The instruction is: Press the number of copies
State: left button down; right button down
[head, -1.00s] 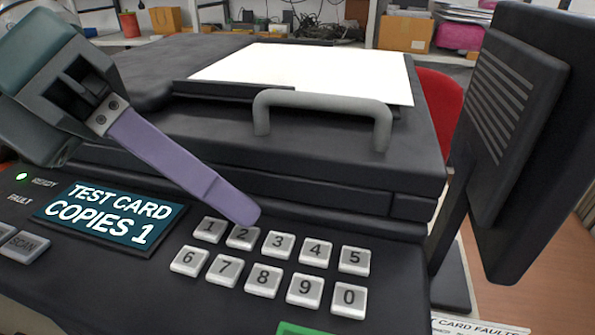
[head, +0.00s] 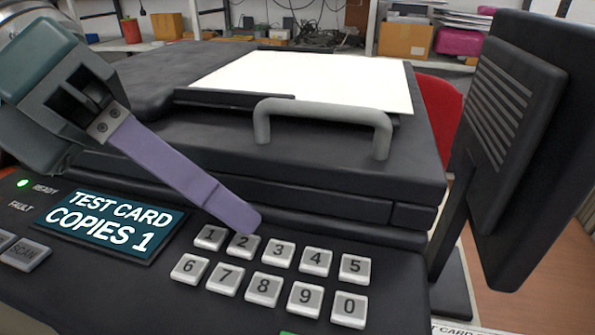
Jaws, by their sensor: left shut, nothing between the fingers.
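The copier's dark control panel has a number keypad with keys 1 to 5 in the upper row and 6 to 0 below. My left gripper (head: 247,222) is shut and empty, its purple fingers reaching down from the left. Its tip is at the upper edge of the 2 key (head: 243,246), partly covering it; I cannot tell whether it touches. The 1 key (head: 209,237) and 3 key (head: 279,251) are on either side. The display (head: 112,222) reads "TEST CARD COPIES 1". My right gripper is not in view.
The copier lid (head: 300,180) with its grey handle (head: 322,108) rises behind the keypad. White paper (head: 310,75) lies on top. A dark upright panel (head: 525,130) stands at the right. A green READY light (head: 22,183) is lit at the left.

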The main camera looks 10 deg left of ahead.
aim_at(228, 250)
pick_arm(q)
jog(key=shift+f, duration=0.1)
dwell(0.8)
jog(key=shift+f+b, duration=0.35)
jog(key=shift+b, duration=0.15)
jog(key=shift+f+b, duration=0.4)
dwell(0.5)
jog(key=shift+r, duration=0.1)
jog(key=shift+r+p, duration=0.6)
jog(key=shift+r, duration=0.1)
jog(key=shift+r, duration=0.1)
notch_tip(228, 250, up, 5)
jog(key=p, duration=0.4)
dwell(0.4)
